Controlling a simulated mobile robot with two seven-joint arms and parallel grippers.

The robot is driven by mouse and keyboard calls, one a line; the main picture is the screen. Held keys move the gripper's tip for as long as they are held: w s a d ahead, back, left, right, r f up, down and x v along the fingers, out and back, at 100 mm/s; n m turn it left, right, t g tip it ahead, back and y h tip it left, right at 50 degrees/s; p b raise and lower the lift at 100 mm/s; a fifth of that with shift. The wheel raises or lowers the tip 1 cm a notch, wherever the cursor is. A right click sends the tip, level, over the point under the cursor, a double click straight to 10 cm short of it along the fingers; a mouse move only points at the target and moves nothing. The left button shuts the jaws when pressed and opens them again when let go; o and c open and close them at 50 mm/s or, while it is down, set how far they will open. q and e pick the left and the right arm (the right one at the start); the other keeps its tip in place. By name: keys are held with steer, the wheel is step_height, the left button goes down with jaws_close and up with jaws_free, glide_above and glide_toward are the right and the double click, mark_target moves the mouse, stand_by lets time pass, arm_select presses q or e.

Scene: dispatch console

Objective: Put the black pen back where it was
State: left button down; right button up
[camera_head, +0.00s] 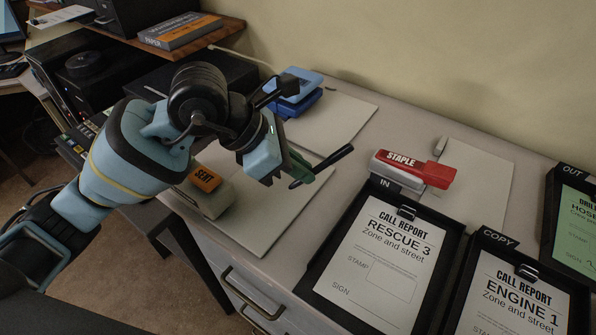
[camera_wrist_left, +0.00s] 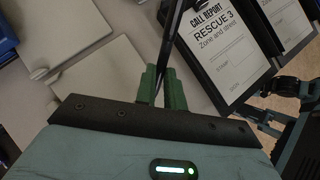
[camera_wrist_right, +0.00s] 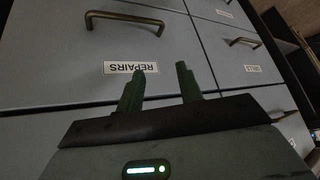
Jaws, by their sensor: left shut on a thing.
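The black pen (camera_head: 331,161) is held slantwise by my left gripper (camera_head: 303,170) above the counter, left of the IN tray. In the left wrist view the pen (camera_wrist_left: 171,38) sticks out from between the green fingers of the left gripper (camera_wrist_left: 160,85). The jaws are shut on it. My right gripper (camera_wrist_right: 158,80) shows only in its own wrist view. Its fingers are apart and empty in front of a drawer labelled REPAIRS (camera_wrist_right: 134,68). The place where the pen was is not marked in these frames.
The IN tray (camera_head: 312,283) holds the RESCUE 3 report; the COPY tray (camera_head: 483,237) holds ENGINE 1. A red STAPLE stapler (camera_head: 413,169), an orange SENT stamp (camera_head: 204,179) and a blue device (camera_head: 297,92) stand on the counter. Pale boards (camera_head: 270,222) lie between them.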

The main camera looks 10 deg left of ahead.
arm_select(q)
steer(key=shift+w+a, duration=0.1)
steer(key=shift+w, duration=0.3)
steer(key=shift+w, duration=0.1)
steer(key=shift+w+a, duration=0.2)
steer(key=shift+w, duration=0.1)
steer(key=shift+f, duration=1.85)
steer(key=shift+f, duration=0.1)
steer(key=c, duration=1.5)
jaws_free()
